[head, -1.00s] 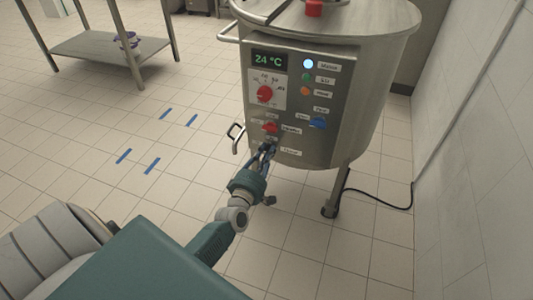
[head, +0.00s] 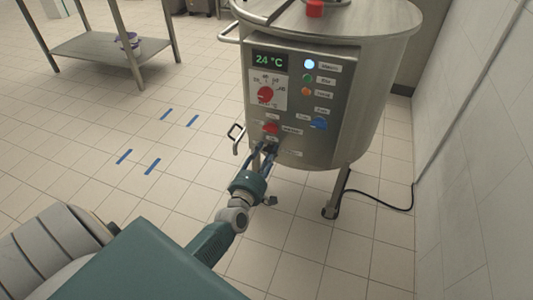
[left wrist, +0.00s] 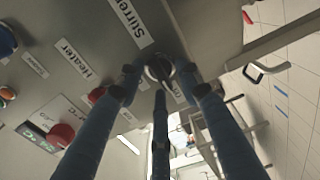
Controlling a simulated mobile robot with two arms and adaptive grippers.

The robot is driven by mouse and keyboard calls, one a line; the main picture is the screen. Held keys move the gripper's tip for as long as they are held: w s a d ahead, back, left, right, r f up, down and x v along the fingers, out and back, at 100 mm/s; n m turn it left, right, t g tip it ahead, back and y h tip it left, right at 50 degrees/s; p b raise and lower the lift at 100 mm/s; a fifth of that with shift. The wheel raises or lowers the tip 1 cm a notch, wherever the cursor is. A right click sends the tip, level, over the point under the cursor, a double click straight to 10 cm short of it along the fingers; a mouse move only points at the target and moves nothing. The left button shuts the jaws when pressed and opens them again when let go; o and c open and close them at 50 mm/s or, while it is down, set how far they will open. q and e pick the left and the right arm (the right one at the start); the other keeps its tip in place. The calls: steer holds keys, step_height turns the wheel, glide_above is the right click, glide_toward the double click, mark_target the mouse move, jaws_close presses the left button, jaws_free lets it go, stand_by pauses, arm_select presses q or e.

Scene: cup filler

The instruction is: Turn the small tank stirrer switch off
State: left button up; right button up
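The stirrer switch (left wrist: 159,68) is a dark round knob low on the tank's control panel, beside the "Stirrer" label (left wrist: 131,22) in the left wrist view. In the head view its spot is partly hidden by my left gripper (head: 264,152). My left gripper's blue fingers (left wrist: 160,90) are spread, with the knob showing between and beyond their tips. They do not appear closed on it. I cannot tell which position the switch points to. The small tank (head: 352,90) is a steel vessel on legs. My right gripper is not in view.
Above the gripper are a red heater switch (head: 270,128), a blue switch (head: 319,123), a red dial (head: 265,93) and indicator lamps. A handle (head: 236,131) juts out left of the panel. A cable (head: 390,207) runs to the right wall.

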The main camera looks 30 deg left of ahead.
arm_select(q)
steer(key=v, duration=1.2)
steer(key=shift+d, duration=0.1)
